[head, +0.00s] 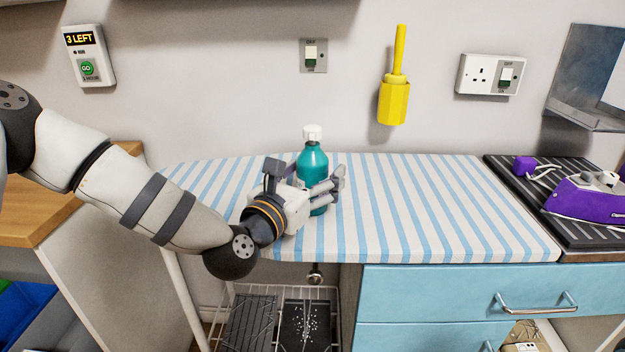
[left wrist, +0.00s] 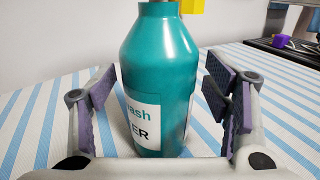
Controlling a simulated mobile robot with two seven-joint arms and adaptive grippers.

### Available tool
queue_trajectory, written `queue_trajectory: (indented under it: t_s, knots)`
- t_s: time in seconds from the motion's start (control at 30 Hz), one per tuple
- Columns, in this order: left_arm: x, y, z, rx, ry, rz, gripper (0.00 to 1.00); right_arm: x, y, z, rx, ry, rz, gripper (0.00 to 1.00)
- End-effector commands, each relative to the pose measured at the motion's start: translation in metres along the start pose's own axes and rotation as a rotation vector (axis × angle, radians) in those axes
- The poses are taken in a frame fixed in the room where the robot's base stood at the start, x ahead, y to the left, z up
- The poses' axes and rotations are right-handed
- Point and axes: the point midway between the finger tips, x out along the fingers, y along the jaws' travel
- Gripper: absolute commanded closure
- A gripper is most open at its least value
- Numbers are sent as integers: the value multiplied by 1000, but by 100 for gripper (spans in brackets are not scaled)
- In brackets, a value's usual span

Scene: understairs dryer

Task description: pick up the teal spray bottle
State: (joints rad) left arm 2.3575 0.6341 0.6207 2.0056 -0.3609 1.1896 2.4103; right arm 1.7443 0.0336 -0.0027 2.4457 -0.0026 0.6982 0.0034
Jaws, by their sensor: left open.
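The teal spray bottle (head: 313,163) stands upright on the striped ironing board (head: 430,210), with a white cap on top. In the left wrist view the bottle (left wrist: 160,75) fills the middle, with a white label low on its front. Its top is cut off there. My left gripper (head: 327,186) is open, with one finger on each side of the bottle. My right gripper is not in view.
A purple iron (head: 590,203) rests on a dark ribbed mat at the right. A yellow holder (head: 394,100) with a handle hangs on the wall behind. Blue drawers (head: 440,290) and a wire rack (head: 275,315) are below. The board right of the bottle is clear.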

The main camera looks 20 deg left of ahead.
Motion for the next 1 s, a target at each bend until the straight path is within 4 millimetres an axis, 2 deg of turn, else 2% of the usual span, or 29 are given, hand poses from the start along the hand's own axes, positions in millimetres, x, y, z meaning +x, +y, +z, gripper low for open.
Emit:
queue_trajectory:
  t_s: [0.17,0.27,0.47,0.77,0.87,0.93,1.0]
  knots:
    - [1,0,-1,0,1,0,30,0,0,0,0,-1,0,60]
    - [0,0,-1,0,1,0,48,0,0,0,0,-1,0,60]
    - [0,0,-1,0,1,0,92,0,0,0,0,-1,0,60]
    - [1,0,5,0,-3,1,93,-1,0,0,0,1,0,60]
    - [1,0,19,0,-7,1,93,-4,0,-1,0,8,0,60]
    - [0,1,36,-1,-11,1,93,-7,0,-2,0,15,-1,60]
    - [-9,-12,53,-2,-10,-5,93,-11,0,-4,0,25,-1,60]
